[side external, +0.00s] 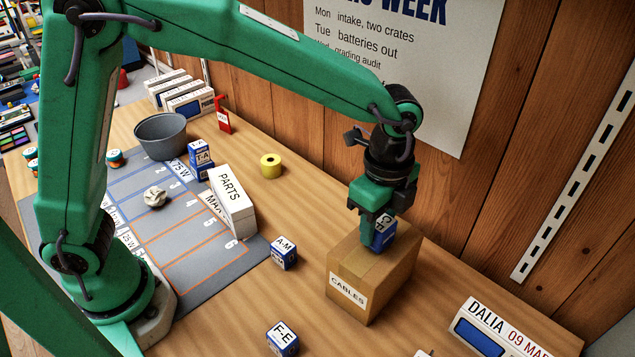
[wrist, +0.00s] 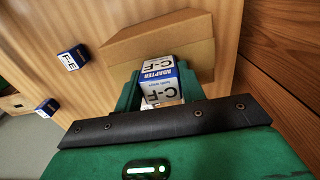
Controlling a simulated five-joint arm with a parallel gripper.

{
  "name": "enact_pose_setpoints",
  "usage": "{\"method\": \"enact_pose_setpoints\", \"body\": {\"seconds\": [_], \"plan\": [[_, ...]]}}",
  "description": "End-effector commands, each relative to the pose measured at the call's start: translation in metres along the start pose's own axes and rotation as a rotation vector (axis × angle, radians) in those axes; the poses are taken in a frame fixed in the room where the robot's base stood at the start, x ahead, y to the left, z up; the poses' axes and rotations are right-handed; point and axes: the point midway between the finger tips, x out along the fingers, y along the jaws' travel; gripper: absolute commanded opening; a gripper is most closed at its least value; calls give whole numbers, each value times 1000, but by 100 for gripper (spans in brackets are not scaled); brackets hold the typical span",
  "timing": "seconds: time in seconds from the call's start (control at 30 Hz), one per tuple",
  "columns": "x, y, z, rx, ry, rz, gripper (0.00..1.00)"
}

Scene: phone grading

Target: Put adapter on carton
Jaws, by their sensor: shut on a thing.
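The adapter is a small blue and white box marked C-F (side external: 383,236). In the wrist view the adapter (wrist: 160,82) sits between my green fingers and shows the word ADAPTER. My gripper (side external: 374,212) is shut on it, pointing down, and its fingers (wrist: 162,90) hide the box's sides. The carton is a brown taped box labelled CABLES (side external: 342,278), directly below the adapter. The carton (wrist: 150,40) also shows beyond the adapter in the wrist view. The adapter is at or just above the carton's top; I cannot tell whether they touch.
Similar boxes A-M (side external: 284,253) and F-E (side external: 282,338) stand left of the carton. A white PARTS box (side external: 232,203) stands on the grey mat (side external: 190,270). A yellow roll (side external: 271,165) lies behind. The DALIA box (side external: 490,330) is at front right. Wooden wall behind.

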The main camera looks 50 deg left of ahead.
Motion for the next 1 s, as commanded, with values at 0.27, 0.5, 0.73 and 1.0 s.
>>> {"method": "enact_pose_setpoints", "body": {"seconds": [0.27, 0.5, 0.73, 1.0], "plan": [[1, 0, 0, 0, 0, 0, 17], [3, 0, 0, 0, 0, 0, 61], [3, 0, 0, 0, 0, 0, 61], [-6, 0, 0, 0, 0, 0, 61]]}}
